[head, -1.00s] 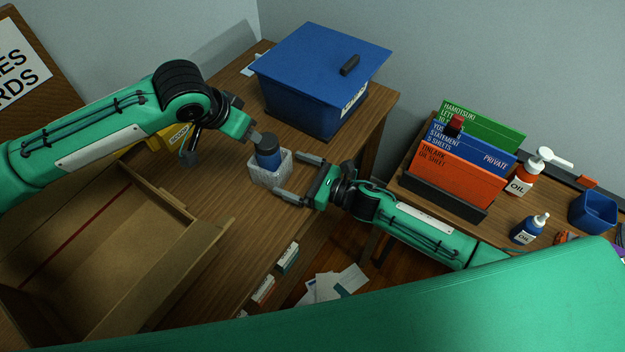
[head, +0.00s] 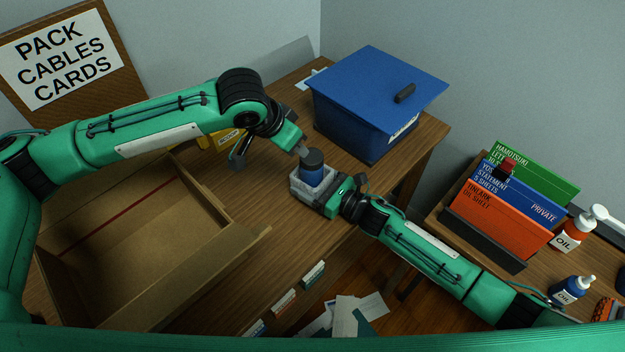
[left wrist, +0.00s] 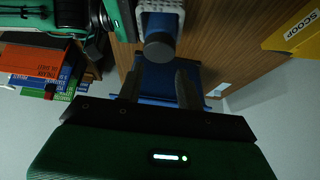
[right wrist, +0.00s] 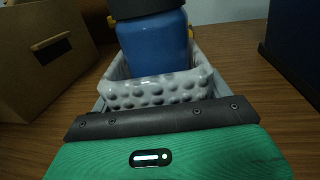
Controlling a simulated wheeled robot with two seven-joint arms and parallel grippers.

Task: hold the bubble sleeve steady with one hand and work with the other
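The pale grey bubble sleeve (head: 301,186), an open-topped box with bumpy walls, is on the wooden table in the head view. A blue bottle (head: 312,174) with a dark cap sits upright with its lower part inside it. My right gripper (head: 322,198) has its fingers along two opposite sides of the sleeve. The sleeve (right wrist: 150,93) fills the space between these fingers in the right wrist view. My left gripper (head: 302,150) is at the cap. In the left wrist view its fingers (left wrist: 158,75) are apart, with the dark cap (left wrist: 160,47) just beyond the tips, not clasped.
A blue lidded box (head: 365,125) stands behind the sleeve. A large open cardboard box (head: 235,240) lies to the left, with a yellow box (head: 222,141) behind it. Folders (head: 500,215) and oil bottles (head: 570,290) are on the right-hand table. Papers lie on the floor between.

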